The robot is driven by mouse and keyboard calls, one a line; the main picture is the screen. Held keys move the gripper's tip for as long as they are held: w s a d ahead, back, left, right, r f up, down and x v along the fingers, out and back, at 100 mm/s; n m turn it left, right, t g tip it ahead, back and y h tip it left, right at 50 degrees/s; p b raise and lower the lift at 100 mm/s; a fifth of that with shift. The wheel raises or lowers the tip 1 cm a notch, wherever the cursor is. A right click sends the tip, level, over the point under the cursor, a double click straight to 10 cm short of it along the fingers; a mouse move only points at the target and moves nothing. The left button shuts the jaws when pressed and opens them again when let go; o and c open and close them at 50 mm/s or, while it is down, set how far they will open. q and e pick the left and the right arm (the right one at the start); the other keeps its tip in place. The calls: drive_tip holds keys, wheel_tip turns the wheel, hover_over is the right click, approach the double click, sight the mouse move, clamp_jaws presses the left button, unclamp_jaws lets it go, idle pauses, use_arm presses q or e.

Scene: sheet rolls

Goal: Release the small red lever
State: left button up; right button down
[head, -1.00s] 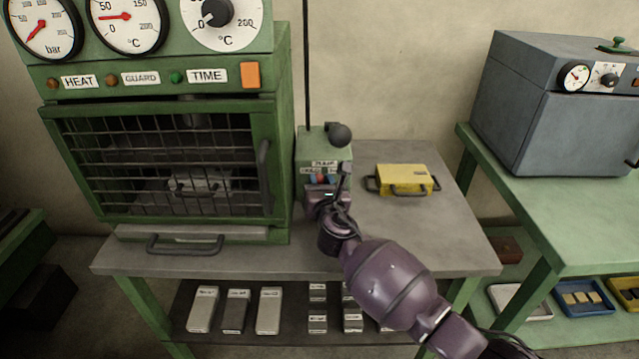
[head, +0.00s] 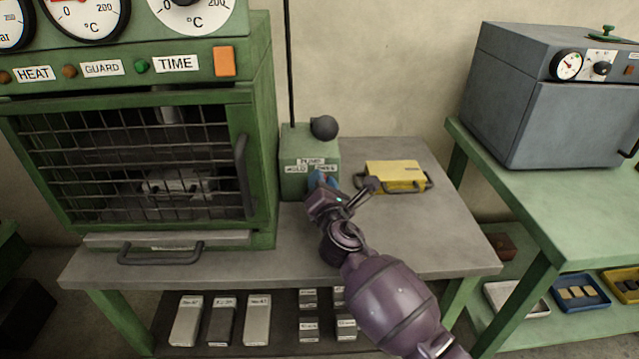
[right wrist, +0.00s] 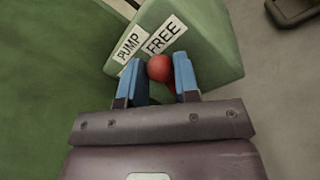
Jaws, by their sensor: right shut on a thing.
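The small red lever shows in the right wrist view as a round red knob (right wrist: 159,66) beside the FREE label (right wrist: 166,35) on the green pump box (right wrist: 215,62). My right gripper (right wrist: 159,76) is shut on it, with a blue finger on either side of the knob. In the head view the right gripper (head: 321,182) is at the front of the green pump box (head: 296,184), under its labels, and hides the lever there. My left gripper is not in view.
A green press (head: 262,165) with a mesh guard stands left of the pump box. A black ball knob (head: 323,127) tops the box. A yellow case (head: 396,173) lies to its right on the grey table (head: 430,240). The table's right front is clear.

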drive_tip(key=shift+a, duration=0.15)
drive_tip(key=c, duration=0.9)
unclamp_jaws()
drive_tip(key=shift+o, duration=0.2)
drive_tip(key=shift+s, duration=0.1)
drive_tip(key=shift+s, duration=0.25)
drive_tip(key=s, duration=0.2)
drive_tip(key=s+d+p, duration=0.1)
drive_tip(key=s, duration=0.2)
drive_tip(key=s+f, duration=0.1)
drive_tip(key=s, duration=0.2)
drive_tip(key=shift+s+d+p, duration=0.2)
drive_tip(key=shift+d+p, duration=0.05)
drive_tip(key=shift+p, duration=0.1)
drive_tip(key=shift+s+d+f, duration=0.1)
drive_tip(key=shift+s+d, duration=0.05)
drive_tip(key=shift+s, duration=0.65)
